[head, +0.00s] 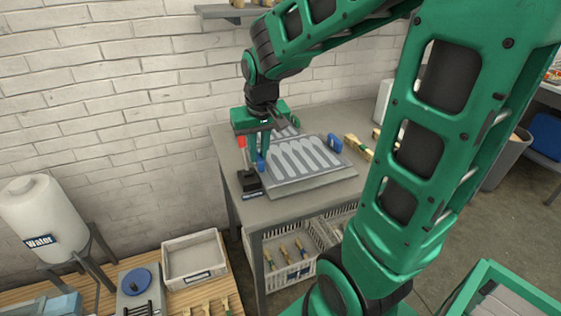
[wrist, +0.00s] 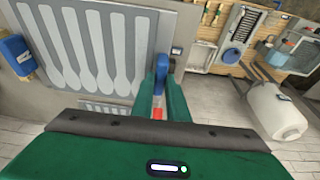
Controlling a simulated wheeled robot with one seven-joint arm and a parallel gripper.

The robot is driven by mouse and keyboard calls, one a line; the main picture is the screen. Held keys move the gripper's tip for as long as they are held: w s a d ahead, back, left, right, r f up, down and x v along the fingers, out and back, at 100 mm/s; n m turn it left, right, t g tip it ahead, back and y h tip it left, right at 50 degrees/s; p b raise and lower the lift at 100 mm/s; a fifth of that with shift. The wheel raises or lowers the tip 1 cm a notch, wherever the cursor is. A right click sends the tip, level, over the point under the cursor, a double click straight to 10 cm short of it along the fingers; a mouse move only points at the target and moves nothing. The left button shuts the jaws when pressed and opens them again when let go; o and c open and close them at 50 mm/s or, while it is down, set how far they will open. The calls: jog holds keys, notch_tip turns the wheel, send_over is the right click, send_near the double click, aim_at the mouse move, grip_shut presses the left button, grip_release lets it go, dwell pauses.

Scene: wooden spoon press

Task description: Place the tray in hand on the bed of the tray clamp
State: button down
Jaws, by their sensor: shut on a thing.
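The tray (head: 309,158) is a light grey plate with several spoon-shaped hollows and a blue grip (head: 335,143) at its right side. It also shows large in the wrist view (wrist: 143,45). My gripper (head: 262,157) is at the tray's left side, its fingers shut around the other blue grip (wrist: 162,62). The tray is level, or nearly so, over the clamp's grey bed (head: 312,184). I cannot tell whether they touch. A red-handled lever (head: 241,141) on a black base stands at the bed's left.
The clamp is on a grey table (head: 228,158) against a brick wall. Wooden-handled pieces (head: 358,148) lie right of the tray. White crates (head: 290,268) sit below the table. A white water tank (head: 42,215) and an empty-looking bin (head: 193,256) are at lower left.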

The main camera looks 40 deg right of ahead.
aim_at(271, 147)
jog(key=w+d+f, duration=0.4)
jog(key=d, duration=0.1)
jog(key=w+d+f, duration=0.2)
jog(key=d, duration=0.1)
jog(key=shift+d+f, duration=0.1)
jog(key=shift+f, duration=1.95)
jog(key=c, duration=1.7)
grip_release()
jog(key=shift+f, duration=0.1)
jog(key=shift+c, duration=0.2)
jog(key=v, duration=1.2)
jog(key=shift+s, duration=0.1)
jog(key=shift+m+g, duration=0.6)
jog(key=shift+m, duration=0.2)
jog(key=s, duration=1.2)
jog(key=shift+s+r, duration=0.2)
jog(key=s+a+f+m+g+y, duration=0.1)
jog(key=s+a+f, duration=0.1)
jog(key=s, duration=1.1)
jog(key=shift+m+g, duration=0.3)
